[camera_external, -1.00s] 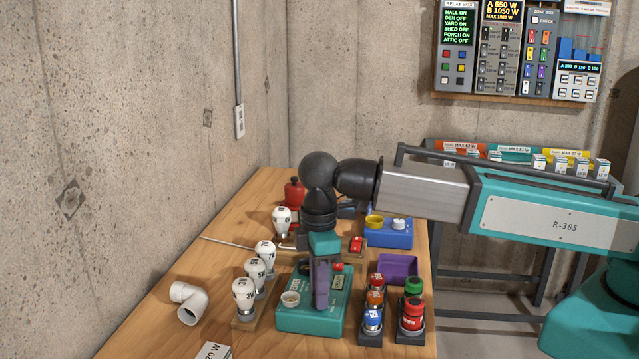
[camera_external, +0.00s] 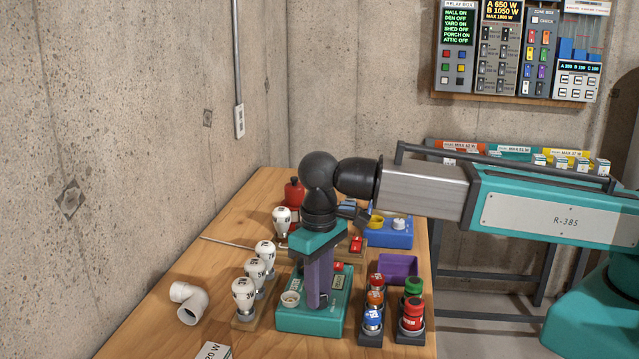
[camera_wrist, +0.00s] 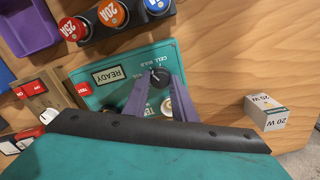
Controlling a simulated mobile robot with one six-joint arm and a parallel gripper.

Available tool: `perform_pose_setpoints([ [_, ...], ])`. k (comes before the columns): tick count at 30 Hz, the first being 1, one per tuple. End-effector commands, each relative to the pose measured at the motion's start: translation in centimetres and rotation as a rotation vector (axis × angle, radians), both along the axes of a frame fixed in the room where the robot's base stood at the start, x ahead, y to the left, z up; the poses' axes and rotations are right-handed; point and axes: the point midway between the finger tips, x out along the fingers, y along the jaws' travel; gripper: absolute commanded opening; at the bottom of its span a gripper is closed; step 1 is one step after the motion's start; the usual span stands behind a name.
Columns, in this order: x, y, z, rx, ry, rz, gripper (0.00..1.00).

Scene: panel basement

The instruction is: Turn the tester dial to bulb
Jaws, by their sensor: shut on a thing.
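The teal tester (camera_external: 285,320) sits on the wooden bench, with a round socket at its left end. In the wrist view its display (camera_wrist: 109,75) reads READY and a red button (camera_wrist: 83,89) is beside it. The black tester dial (camera_wrist: 159,77) is between the purple fingers of my gripper (camera_wrist: 160,84), near print that reads CELL and BULB. My gripper (camera_external: 318,300) points straight down and is shut on the dial. The fingers hide the dial in the external view. I cannot tell for sure which label its pointer faces.
White bulbs (camera_external: 244,294) stand left of the tester, with a white pipe elbow (camera_external: 190,303) farther left. Coloured fuses (camera_external: 412,313) in dark holders and a purple tray (camera_external: 398,267) are on the right. A small box (camera_wrist: 265,112) marked 20 W lies nearby.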

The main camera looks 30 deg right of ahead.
Motion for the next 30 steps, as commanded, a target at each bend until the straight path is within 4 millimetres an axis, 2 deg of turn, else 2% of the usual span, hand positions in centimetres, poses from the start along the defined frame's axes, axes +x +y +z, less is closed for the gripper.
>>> perform_pose_setpoints([
  [8,0.01,0.03,0.02,0.001,-0.001,-0.1,0.02],
  [22,0.03,0.02,0.01,0.002,-0.002,-0.114,0.02],
  [23,0.03,0.02,0.02,0.002,-0.002,-0.114,0.29],
  [24,0.02,0.02,0.02,0.001,-0.001,-0.114,0.36],
  [26,0.02,0.02,0.02,0.001,-0.001,-0.114,0.43],
  [30,0.02,0.01,0.01,0.0,-0.001,-0.114,0.43],
])
